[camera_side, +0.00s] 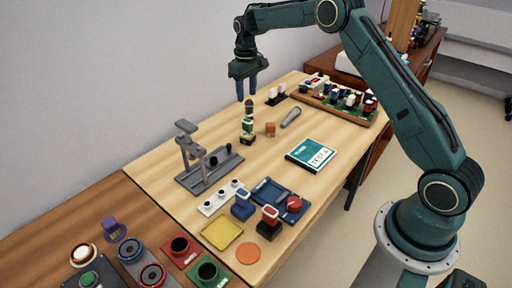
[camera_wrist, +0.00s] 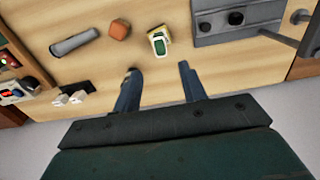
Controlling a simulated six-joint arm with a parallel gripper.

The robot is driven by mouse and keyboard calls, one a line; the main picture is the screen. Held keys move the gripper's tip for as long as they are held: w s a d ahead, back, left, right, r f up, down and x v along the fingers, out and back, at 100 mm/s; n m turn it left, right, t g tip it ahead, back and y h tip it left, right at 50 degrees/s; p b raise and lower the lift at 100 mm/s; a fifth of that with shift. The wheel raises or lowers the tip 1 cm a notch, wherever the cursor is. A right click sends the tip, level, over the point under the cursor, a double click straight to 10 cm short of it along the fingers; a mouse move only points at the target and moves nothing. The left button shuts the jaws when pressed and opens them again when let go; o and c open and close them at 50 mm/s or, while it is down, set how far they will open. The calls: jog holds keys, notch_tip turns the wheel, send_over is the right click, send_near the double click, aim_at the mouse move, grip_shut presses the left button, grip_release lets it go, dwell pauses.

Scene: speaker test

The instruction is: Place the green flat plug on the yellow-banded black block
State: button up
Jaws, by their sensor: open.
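The green flat plug (camera_side: 248,125) is in an upright stack near the table's middle, with a dark top above it. The yellow-banded black block (camera_side: 248,140) is at the foot of the stack. In the wrist view the green top (camera_wrist: 160,46) shows over a pale and yellow edge (camera_wrist: 154,34). The picture is too small to tell how the parts sit together. My gripper (camera_side: 246,97) is open, pointing down just above the stack in the side view. In the wrist view its two fingers (camera_wrist: 157,72) are apart, with bare table between them.
An orange-brown cube (camera_side: 270,129) and a grey cylinder (camera_side: 291,117) lie right of the stack. A grey stand (camera_side: 190,150) is to the left. White pieces on a black base (camera_side: 277,94) and a crowded rack (camera_side: 340,103) are behind. A teal box (camera_side: 311,154) lies in front.

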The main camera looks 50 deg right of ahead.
jog(key=shift+r, duration=0.1)
dwell(0.3)
jog(key=s+a+r+t, duration=0.1)
jog(key=s+a+r, duration=0.3)
jog(key=s+r, duration=0.45)
jog(key=s+a+r+t, duration=0.2)
jog(key=s+a+r, duration=0.2)
jog(key=s+r, duration=0.45)
jog(key=s+a+f+t, duration=0.1)
jog(key=s+a, duration=0.1)
jog(key=s, duration=1)
jog(key=s+a+t, duration=0.1)
jog(key=s+a, duration=0.1)
jog(key=s, duration=0.9)
jog(key=shift+s+a+f+t, duration=0.3)
jog(key=shift+s+f, duration=0.05)
